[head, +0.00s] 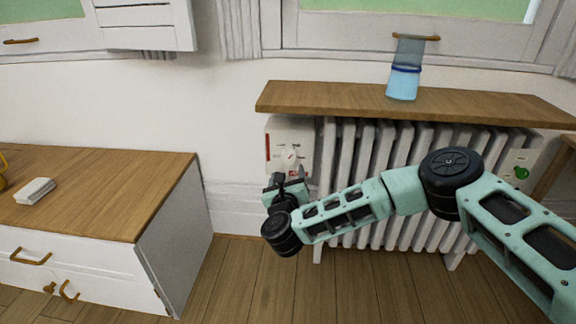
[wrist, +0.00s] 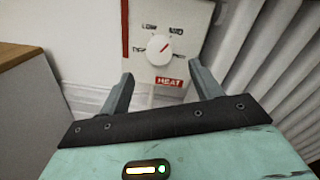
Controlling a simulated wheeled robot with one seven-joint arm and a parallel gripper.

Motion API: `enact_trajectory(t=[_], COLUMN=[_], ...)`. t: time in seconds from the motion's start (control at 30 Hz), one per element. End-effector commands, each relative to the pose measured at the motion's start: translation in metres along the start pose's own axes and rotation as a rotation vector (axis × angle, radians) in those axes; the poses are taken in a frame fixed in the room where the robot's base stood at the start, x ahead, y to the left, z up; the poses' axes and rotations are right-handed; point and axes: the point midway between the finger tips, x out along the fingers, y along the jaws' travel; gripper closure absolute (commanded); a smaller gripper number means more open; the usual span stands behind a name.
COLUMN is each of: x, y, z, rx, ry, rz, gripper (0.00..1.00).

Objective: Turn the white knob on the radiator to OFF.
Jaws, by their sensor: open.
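The radiator (head: 370,165) stands against the wall under a wooden shelf. The white knob (head: 289,155) sits on a pale panel at its left end. In the wrist view the white knob (wrist: 159,49) is round, with a red pointer mark slanting to the upper right. Labels surround it, some hard to read, and a red HEAT label is below it. My gripper (head: 290,178) is in front of the panel, just below the knob. In the wrist view my gripper (wrist: 163,75) is open and empty, its fingers apart on either side below the knob, not around it.
A green knob (head: 521,172) is on another panel at the radiator's right end. A glass with blue liquid (head: 403,75) stands on the wooden shelf (head: 330,99) above. A wooden-topped cabinet (head: 110,190) is at the left, with floor between it and the radiator.

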Motion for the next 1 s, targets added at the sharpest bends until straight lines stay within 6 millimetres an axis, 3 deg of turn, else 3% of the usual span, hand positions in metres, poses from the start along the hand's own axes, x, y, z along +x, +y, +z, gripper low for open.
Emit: enact_trajectory(t=[0.2, 0.4, 0.83, 0.87, 1.0], x=[0.044, 0.071, 0.082, 0.082, 0.082], y=[0.001, 0.001, 0.001, 0.001, 0.000], z=[-0.003, -0.002, 0.000, 0.000, 0.000], rx=[0.001, 0.000, 0.000, 0.000, 0.000], ry=[-0.002, -0.001, 0.000, 0.000, 0.000], rz=[-0.003, -0.001, 0.001, 0.001, 0.001], gripper=[0.36, 0.36, 0.36, 0.39, 0.78])
